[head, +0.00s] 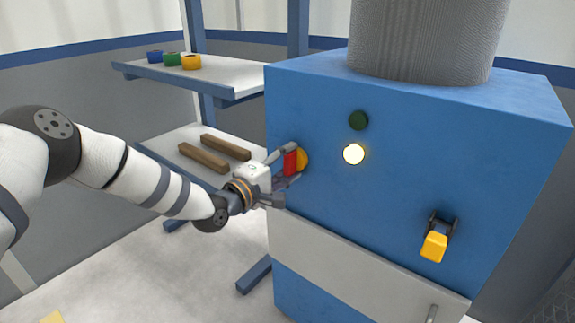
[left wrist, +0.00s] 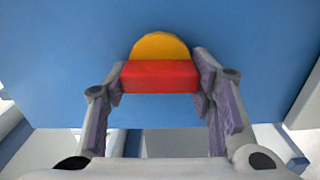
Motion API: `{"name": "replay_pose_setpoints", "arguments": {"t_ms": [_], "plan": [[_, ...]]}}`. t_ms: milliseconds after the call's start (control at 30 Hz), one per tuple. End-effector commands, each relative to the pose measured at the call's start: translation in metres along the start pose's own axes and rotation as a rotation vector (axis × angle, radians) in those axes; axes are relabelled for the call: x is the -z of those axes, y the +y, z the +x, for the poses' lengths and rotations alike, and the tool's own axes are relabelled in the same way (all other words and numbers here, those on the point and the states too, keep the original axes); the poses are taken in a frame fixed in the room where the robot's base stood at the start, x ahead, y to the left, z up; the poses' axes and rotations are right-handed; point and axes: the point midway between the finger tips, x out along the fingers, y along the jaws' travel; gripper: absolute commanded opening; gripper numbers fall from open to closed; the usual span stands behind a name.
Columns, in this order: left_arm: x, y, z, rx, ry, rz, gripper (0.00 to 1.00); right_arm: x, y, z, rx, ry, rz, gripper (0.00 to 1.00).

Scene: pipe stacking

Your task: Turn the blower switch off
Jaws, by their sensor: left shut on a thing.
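The blower switch is a red handle (head: 291,163) on a round yellow base (head: 302,159), on the left part of the blue machine's front face. In the left wrist view the red handle (left wrist: 160,76) lies level between the fingers, with the yellow base (left wrist: 160,46) showing above it. My left gripper (head: 287,166) is shut on the red handle, one finger at each end of it. In the left wrist view the fingers of my left gripper (left wrist: 160,82) touch both ends. My right gripper is not in view.
The blue machine (head: 400,110) carries a dark green lamp (head: 358,120), a glowing pale-yellow lamp (head: 353,154) and a yellow lever (head: 434,246). A grey cylinder (head: 425,40) stands on top. A shelf (head: 235,80) with tape-like rings and two wooden bars (head: 204,158) are behind my left arm.

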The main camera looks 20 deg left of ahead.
Motion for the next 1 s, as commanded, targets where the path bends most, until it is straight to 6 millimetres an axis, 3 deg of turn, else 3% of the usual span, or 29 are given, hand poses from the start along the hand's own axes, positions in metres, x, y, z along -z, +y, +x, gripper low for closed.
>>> {"name": "replay_pose_setpoints", "arguments": {"t_ms": [633, 667, 733, 1000], "plan": [[-0.0017, -0.0016, -0.0003, 0.004, -0.004, -0.048, 0.22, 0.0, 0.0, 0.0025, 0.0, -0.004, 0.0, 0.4], [-0.0017, -0.0016, -0.0003, 0.004, -0.003, -0.048, 0.52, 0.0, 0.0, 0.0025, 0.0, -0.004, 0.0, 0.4], [-0.0015, -0.0016, -0.0003, 0.004, -0.003, -0.047, 0.68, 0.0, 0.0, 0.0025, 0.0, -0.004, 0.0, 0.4], [-0.0007, -0.0007, -0.0001, 0.002, -0.001, -0.046, 0.7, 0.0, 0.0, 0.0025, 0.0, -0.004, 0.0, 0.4]]}}
